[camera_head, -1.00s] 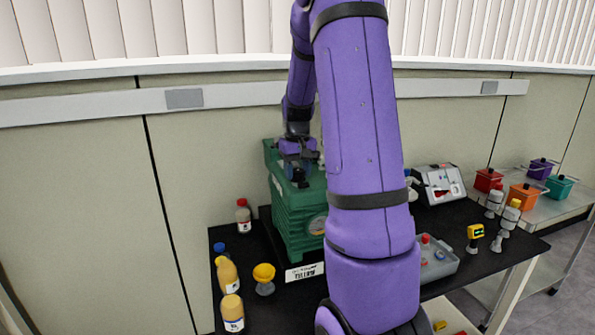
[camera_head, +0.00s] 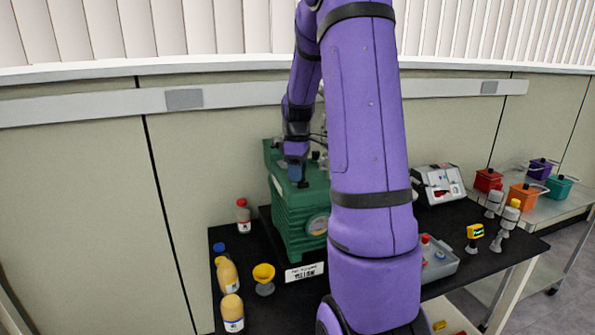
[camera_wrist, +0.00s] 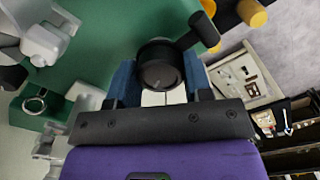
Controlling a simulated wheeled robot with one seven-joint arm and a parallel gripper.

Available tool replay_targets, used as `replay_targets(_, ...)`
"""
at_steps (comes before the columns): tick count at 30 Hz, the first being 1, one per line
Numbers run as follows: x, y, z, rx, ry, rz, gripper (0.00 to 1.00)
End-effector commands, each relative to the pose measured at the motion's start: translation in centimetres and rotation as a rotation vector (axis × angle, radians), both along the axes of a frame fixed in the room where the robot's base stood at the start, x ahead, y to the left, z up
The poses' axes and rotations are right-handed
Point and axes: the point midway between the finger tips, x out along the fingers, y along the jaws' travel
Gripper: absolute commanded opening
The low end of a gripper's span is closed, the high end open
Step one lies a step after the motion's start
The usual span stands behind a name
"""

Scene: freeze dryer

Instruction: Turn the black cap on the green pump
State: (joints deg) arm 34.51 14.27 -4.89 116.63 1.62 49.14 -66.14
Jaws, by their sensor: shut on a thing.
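The green pump (camera_head: 300,215) stands on the black table, with a round gauge (camera_head: 317,224) on its front. In the wrist view its green top (camera_wrist: 110,35) lies beneath my gripper. The black cap (camera_wrist: 158,66) is round and sits between the two blue fingers of my gripper (camera_wrist: 160,84), which are shut on it. In the head view my gripper (camera_head: 297,180) points down onto the pump's top, and it largely hides the cap there. A black cylindrical part (camera_wrist: 204,28) shows beside the cap in the wrist view.
A yellow funnel-like cup (camera_head: 264,277), a white label card (camera_head: 304,272) and several bottles (camera_head: 228,272) stand in front and to the left. A grey tray (camera_head: 440,262) and a white device (camera_head: 438,183) are to the right. My arm hides the table's middle.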

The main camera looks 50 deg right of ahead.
Motion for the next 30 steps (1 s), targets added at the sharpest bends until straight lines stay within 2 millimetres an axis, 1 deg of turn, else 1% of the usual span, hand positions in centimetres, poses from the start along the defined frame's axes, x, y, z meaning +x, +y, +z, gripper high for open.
replay_targets(6,0.08,-0.06,0.1,-0.002,-0.003,0.163,0.22)
replay_targets(14,0.07,-0.09,0.1,-0.002,-0.002,0.29,0.22)
replay_targets(21,0.1,-0.05,0.1,-0.002,-0.002,0.339,0.22)
replay_targets(30,0.1,-0.05,0.09,-0.002,-0.002,0.346,0.22)
